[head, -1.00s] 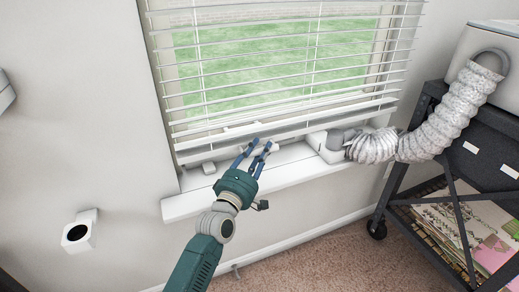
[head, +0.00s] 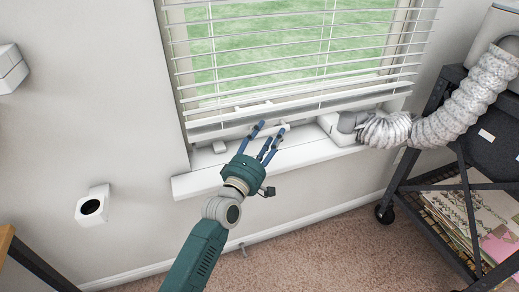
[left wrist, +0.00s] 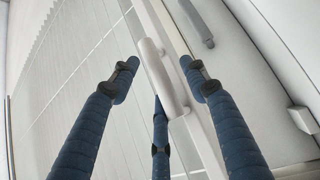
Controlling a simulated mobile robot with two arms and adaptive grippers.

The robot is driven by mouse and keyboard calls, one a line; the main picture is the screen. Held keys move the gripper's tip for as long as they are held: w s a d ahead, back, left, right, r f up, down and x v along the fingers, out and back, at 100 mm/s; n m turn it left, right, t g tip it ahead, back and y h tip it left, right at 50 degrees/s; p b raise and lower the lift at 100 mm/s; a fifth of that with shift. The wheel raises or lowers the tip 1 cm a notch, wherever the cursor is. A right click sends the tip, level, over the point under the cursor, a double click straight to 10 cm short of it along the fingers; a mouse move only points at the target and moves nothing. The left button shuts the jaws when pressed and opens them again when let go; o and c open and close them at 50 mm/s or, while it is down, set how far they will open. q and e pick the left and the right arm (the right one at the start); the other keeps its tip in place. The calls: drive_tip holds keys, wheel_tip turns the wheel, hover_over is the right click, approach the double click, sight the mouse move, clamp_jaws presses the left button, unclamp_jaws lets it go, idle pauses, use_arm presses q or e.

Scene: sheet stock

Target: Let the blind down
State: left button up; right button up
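The white slatted blind (head: 300,67) hangs over the window in the head view, its lower edge a little above the sill. Its slats are spaced apart and tilted, with the green outside showing through. My left gripper (head: 272,127) is in front of the blind's lower edge, its blue fingers spread. In the left wrist view my left gripper (left wrist: 160,75) has its fingers around a white rounded bar (left wrist: 164,80), with gaps at the two side fingers. Whether the rear finger touches the bar I cannot tell. The right gripper is not in view.
The white sill (head: 310,152) runs below the blind. A silver flexible duct (head: 450,113) joins a white fitting on the sill's right. A dark wheeled cart (head: 405,187) stands at right. A white wall holder (head: 92,206) is at left. Carpet below is clear.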

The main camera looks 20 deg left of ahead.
use_arm(q)
drive_tip(key=v, duration=1)
drive_tip(key=shift+s, duration=0.25)
